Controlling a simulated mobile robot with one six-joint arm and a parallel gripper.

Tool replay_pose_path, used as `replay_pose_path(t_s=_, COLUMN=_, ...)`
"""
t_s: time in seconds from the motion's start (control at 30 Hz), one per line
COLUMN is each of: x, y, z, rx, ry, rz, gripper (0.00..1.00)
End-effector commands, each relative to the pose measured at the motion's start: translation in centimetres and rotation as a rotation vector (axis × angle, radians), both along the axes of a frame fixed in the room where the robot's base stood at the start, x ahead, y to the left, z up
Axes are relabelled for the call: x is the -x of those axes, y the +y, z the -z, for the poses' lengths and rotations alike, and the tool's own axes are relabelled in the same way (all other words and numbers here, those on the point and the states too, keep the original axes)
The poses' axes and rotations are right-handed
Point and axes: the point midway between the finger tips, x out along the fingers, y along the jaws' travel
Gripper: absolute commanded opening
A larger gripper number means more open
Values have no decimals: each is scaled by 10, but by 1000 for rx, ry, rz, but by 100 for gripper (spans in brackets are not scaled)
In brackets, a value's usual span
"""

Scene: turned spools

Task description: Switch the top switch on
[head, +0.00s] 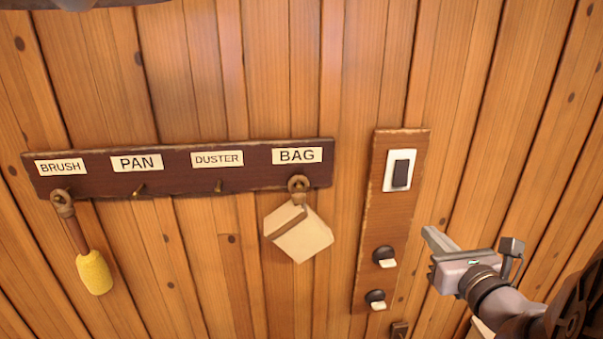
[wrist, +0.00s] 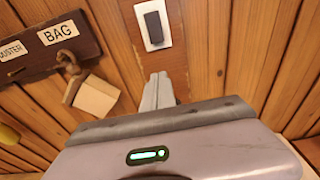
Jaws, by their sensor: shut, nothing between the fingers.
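The top switch is a dark rocker (head: 401,173) in a white plate on a brown wooden board (head: 371,225) on the wall. It also shows at the top of the wrist view (wrist: 154,26). I cannot tell from the frames whether the rocker is on or off. Below it on the same board are two round black switches with white levers, an upper one (head: 384,257) and a lower one (head: 375,299). My gripper (head: 428,232) is shut and empty, to the lower right of the rocker and apart from it. In the wrist view its closed fingers (wrist: 158,90) point up toward the rocker.
A dark rack (head: 235,179) with labelled hooks hangs to the left. A yellow brush (head: 94,272) hangs under BRUSH and a pale bag (head: 300,235) under BAG. The PAN and DUSTER hooks are bare.

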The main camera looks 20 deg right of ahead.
Motion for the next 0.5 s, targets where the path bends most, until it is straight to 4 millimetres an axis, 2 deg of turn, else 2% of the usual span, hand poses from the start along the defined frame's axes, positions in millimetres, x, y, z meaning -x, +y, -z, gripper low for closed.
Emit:
replay_pose_path(t_s=0.17, x=-17, y=-3, z=-2, rx=-5, ry=1, rz=-5, gripper=0)
replay_pose_path(t_s=0.5, x=-89, y=-20, z=10, rx=0, ry=2, rz=-5, gripper=0)
